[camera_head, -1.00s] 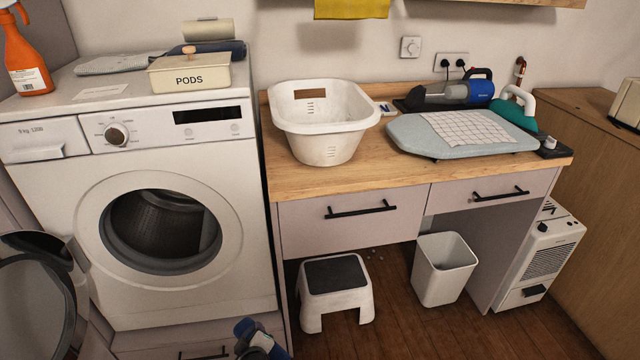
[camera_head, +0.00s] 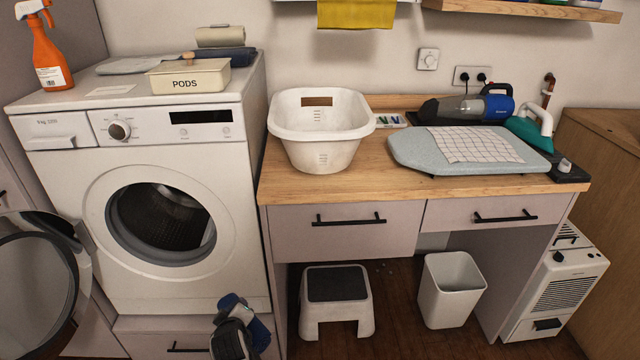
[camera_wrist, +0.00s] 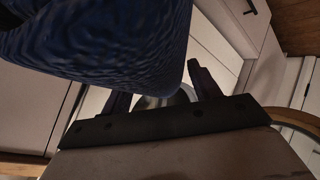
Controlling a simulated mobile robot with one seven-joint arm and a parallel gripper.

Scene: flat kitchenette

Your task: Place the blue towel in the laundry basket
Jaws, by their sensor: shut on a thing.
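A dark blue towel (camera_wrist: 95,40) fills the upper left of the wrist view, close to the camera, and covers part of the space between the fingers. My gripper (camera_wrist: 158,85) is shut on it. In the head view, my gripper (camera_head: 233,335) is low in front of the washing machine, with blue showing around it; the towel's full shape is hidden. The white laundry basket (camera_head: 318,135) stands upright on the wooden counter, above and to the right of my gripper. Its visible inside looks empty.
The washing machine (camera_head: 150,275) has its round door (camera_head: 38,285) swung open at left. A PODS box (camera_head: 188,80) and dark folded cloth (camera_head: 235,58) lie on top. An ironing board (camera_head: 410,148) sits right of the basket. A stool (camera_head: 335,315) and bin (camera_head: 450,290) stand below.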

